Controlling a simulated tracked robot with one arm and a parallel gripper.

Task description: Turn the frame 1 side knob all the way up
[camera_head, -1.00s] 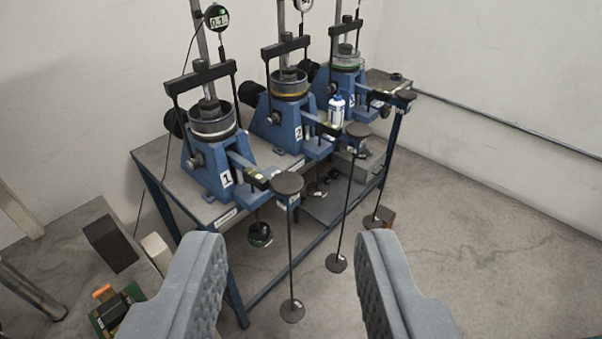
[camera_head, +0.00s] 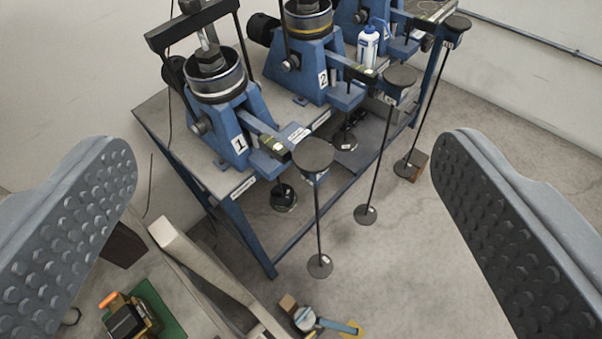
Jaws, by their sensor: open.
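Frame 1 (camera_head: 215,118) is a blue lever frame with a white "1" label, on the bench left of centre. A small grey round knob (camera_head: 199,128) sits on its near left side, below the metal ring. A larger black cylinder (camera_head: 173,72) shows behind the frame, partly hidden by it. I cannot read the knob's setting from this view. My gripper (camera_head: 285,148) is wide open and empty, one padded finger at each side of the picture. Frame 1 shows between the fingers, farther off, and neither finger touches it.
Frame 2 (camera_head: 303,72) and a third blue frame stand farther right on the bench, with a white bottle (camera_head: 368,46) between them. Hanging rods with discs (camera_head: 320,265) stick out in front. A lower left surface holds a green board (camera_head: 165,318).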

